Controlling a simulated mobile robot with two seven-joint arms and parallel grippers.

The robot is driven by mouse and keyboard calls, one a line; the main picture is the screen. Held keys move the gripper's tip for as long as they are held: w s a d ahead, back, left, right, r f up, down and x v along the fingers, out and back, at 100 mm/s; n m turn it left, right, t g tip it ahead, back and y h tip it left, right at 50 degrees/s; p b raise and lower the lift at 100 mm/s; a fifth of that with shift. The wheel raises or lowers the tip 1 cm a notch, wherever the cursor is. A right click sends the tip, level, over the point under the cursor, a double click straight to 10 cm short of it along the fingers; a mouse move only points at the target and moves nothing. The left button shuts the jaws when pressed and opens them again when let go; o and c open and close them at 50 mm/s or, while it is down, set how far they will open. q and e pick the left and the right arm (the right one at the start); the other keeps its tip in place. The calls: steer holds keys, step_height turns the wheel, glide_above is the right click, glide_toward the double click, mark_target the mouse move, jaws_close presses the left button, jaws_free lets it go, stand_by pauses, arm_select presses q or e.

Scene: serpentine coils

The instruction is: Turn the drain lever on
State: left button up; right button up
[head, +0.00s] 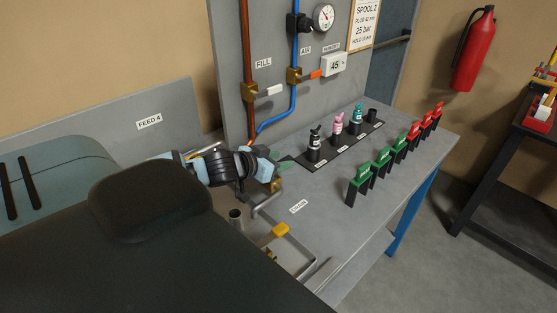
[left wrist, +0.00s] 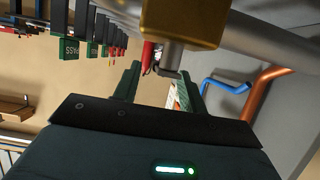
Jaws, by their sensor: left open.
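The brass drain valve (head: 277,185) sits at the near edge of the bench by the DRAIN label (head: 298,206), with a bent grey pipe (head: 264,204) below it. My left gripper (head: 271,163) is at the valve, partly covering it, so the lever cannot be made out clearly in the head view. In the left wrist view a brass block (left wrist: 182,18) with a short grey stem (left wrist: 170,57) stands just ahead of my left gripper (left wrist: 158,88). Its two dark fingers are apart, with nothing held between them. My right gripper is not in view.
FILL (head: 249,92) and AIR (head: 294,75) valves are on the back panel. Several green and red tags (head: 382,161) line the right edge. A yellow piece (head: 281,230) lies by the front tray (head: 297,259).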

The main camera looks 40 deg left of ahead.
arm_select(q)
jaws_close()
stand_by(0.3)
